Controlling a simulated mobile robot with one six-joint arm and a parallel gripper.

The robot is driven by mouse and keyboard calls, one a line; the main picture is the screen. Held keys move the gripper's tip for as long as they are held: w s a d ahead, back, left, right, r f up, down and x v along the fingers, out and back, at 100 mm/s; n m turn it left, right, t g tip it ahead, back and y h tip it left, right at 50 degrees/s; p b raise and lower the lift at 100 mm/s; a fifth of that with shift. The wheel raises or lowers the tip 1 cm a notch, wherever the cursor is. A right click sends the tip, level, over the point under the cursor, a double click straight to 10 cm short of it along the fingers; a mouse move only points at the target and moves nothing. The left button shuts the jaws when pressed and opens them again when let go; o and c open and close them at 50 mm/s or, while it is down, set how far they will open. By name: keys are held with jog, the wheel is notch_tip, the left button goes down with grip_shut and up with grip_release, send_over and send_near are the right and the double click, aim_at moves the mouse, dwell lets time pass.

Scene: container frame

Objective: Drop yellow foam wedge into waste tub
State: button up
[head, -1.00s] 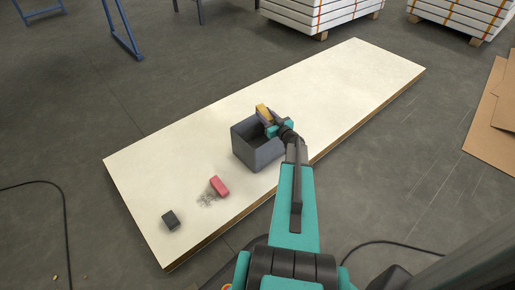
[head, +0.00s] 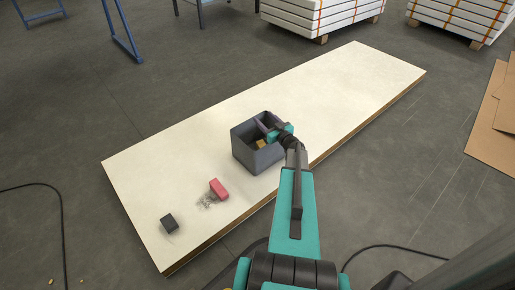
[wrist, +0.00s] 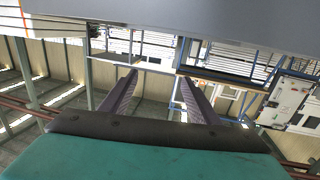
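The yellow foam wedge (head: 262,144) lies inside the waste tub, a dark grey open box (head: 258,157) on the pale board. Only part of the wedge shows above the tub's near wall. My gripper (head: 266,122) is over the tub's opening at its right rim, apart from the wedge. In the wrist view its two fingers (wrist: 154,92) stand apart with nothing between them. A grey surface fills the top of the wrist view, perhaps the tub's wall.
A red block (head: 219,188) lies on the board (head: 340,90), left of the tub, beside grey scribble-like debris (head: 206,202). A dark block (head: 169,222) lies near the board's left end. The board right of the tub is clear.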

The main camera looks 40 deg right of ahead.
jog(key=shift+s, duration=0.1)
jog(key=p+v, duration=0.4)
jog(key=v, duration=0.9)
jog(key=shift+s, duration=0.3)
jog(key=shift+a, duration=0.1)
dwell(0.4)
